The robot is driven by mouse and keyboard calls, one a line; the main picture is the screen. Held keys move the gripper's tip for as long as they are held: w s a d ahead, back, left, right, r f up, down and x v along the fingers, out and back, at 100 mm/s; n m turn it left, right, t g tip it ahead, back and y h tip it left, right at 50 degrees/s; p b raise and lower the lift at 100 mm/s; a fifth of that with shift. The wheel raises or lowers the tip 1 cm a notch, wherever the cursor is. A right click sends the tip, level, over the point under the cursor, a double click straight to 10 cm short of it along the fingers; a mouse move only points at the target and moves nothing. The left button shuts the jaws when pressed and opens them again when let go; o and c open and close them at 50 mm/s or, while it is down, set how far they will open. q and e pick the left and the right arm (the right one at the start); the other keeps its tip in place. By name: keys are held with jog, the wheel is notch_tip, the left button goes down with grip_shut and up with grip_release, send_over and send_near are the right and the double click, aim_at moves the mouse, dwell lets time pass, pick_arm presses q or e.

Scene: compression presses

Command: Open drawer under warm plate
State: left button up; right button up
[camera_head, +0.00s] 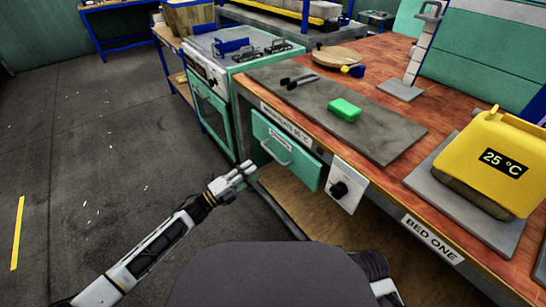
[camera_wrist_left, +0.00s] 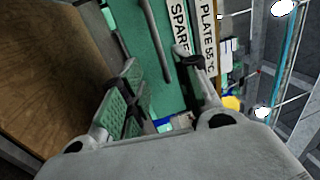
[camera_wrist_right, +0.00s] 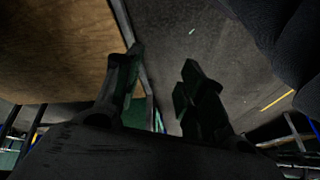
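The green drawer (camera_head: 300,165) with a pale bar handle (camera_head: 274,153) looks closed under the warm plate (camera_head: 335,112), a grey slab on the wooden bench. My left gripper (camera_head: 243,175) is just left of and below the handle, apart from it in the head view. In the left wrist view my left gripper (camera_wrist_left: 157,68) is open, with the handle (camera_wrist_left: 156,40) showing between and beyond its fingers. My right gripper (camera_wrist_right: 160,72) is open and empty in the right wrist view, low by a wooden shelf; the head view does not show it.
A white panel with a black knob (camera_head: 339,189) is right of the drawer. A green stove (camera_head: 205,100) stands left of it. A green block (camera_head: 344,109) lies on the plate; a yellow 25 °C box (camera_head: 490,160) stands at right.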

aim_at(273, 155)
pick_arm(q)
jog(key=shift+b+x, duration=1.1)
jog(key=shift+x, duration=4.05)
jog(key=shift+w, duration=0.15)
pick_arm(e)
jog(key=shift+t+y, duration=0.4)
jog(key=shift+t, duration=0.1)
jog(key=f, duration=0.2)
jog(key=a+f, duration=0.1)
jog(key=f, duration=0.2)
jog(key=shift+w+a, duration=0.2)
jog(key=shift+f, duration=0.1)
pick_arm(q)
jog(key=shift+c, duration=0.4)
pick_arm(e)
jog(key=shift+s, duration=0.1)
pick_arm(q)
grip_shut()
